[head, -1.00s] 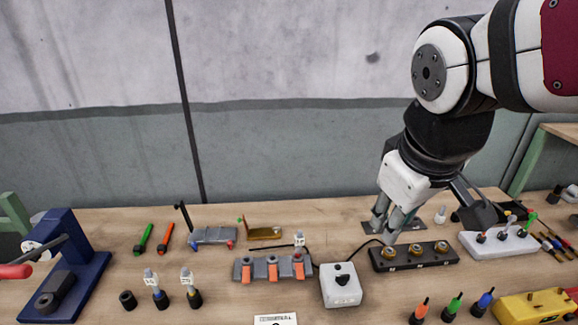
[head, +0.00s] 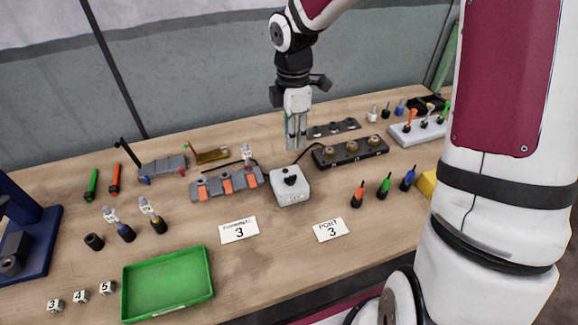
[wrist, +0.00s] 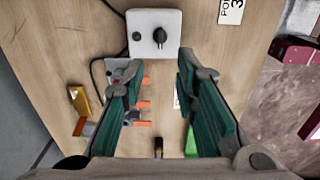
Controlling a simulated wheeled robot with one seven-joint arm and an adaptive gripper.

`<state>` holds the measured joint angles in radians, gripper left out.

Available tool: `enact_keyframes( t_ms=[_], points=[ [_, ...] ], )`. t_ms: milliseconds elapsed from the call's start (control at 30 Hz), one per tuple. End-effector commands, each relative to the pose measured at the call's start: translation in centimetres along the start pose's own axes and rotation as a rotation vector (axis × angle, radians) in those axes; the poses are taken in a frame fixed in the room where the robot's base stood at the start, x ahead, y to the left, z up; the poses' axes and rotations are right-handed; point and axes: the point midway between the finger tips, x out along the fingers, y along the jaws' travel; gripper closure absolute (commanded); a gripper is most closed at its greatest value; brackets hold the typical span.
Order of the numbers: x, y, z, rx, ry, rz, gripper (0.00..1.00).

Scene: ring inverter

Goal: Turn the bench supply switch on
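The bench supply looks to be the small white box (head: 290,190) in mid-table, with a black rotary switch (head: 290,180) on its top. In the wrist view the white box (wrist: 148,46) is at the top centre, its black switch (wrist: 160,36) beside a small dark round part. My gripper (head: 296,146) points straight down above the table, behind the box in the head view. In the wrist view my gripper (wrist: 160,72) is open, with nothing between its fingers, and the box lies beyond the fingertips. I cannot tell the switch's setting.
A grey block with orange levers (head: 228,184) stands left of the box. A dark strip with brass sockets (head: 350,151) is to its right, and a black cable runs behind. Cards (head: 239,230) and a green tray (head: 166,284) lie in front. Bare wood lies around the cards.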

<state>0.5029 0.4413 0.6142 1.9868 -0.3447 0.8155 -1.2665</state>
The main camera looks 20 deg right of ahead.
Motion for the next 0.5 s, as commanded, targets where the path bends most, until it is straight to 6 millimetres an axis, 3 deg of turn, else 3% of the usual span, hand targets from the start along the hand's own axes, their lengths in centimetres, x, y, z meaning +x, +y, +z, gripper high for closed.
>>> enact_keyframes(
  t_ms=[167, 500],
  points=[
    [1.9, -0.1, -0.1, -0.002, 0.001, -0.005, 0.72],
    [8.5, -0.2, -0.1, -0.002, 0.001, -0.006, 0.72]
  ],
)
